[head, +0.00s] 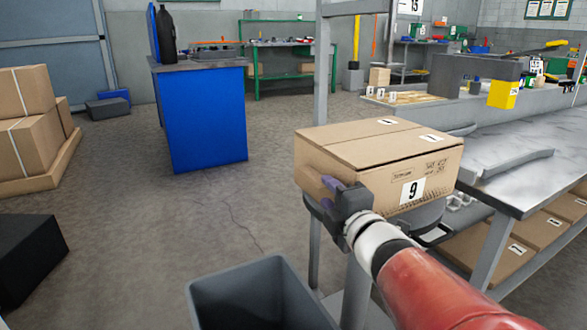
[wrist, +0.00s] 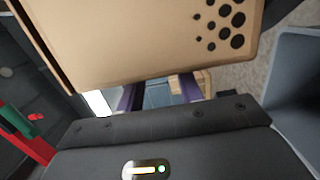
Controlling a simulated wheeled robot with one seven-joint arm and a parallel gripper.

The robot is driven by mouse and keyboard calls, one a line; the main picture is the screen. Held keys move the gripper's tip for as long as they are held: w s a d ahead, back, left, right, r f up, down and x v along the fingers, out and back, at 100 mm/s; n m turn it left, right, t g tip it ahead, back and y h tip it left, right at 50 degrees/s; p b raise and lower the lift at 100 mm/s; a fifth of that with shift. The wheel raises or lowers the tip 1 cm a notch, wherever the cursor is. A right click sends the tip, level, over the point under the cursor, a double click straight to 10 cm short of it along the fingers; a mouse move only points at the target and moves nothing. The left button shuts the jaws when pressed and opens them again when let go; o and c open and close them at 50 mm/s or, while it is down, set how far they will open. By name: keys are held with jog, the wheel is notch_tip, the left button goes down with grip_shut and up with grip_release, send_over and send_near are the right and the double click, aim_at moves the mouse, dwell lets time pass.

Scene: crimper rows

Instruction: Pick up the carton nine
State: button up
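Carton nine (head: 375,160) is a brown cardboard box with a white label reading 9 on its front face. In the head view it sits on a small grey stand (head: 425,214) left of the long bench. My gripper (head: 332,186) is at the carton's lower left front corner, with its purple fingers close against the box. In the wrist view a brown carton face with black dots (wrist: 150,45) fills the top and hides the fingertips. The purple fingers of my gripper (wrist: 160,92) stand apart there, with background showing between them. I cannot tell whether they touch the carton.
The long grey bench (head: 530,172) runs along the right, with cartons (head: 535,230) on its lower shelf. A grey open bin (head: 250,290) stands on the floor in front. A blue cabinet (head: 205,115) and stacked boxes (head: 30,125) are at the left. The floor between is clear.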

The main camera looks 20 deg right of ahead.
aim_at(322, 185)
jog(key=w, duration=0.4)
jog(key=shift+d+r, duration=0.1)
jog(key=shift+r, duration=0.1)
grip_shut()
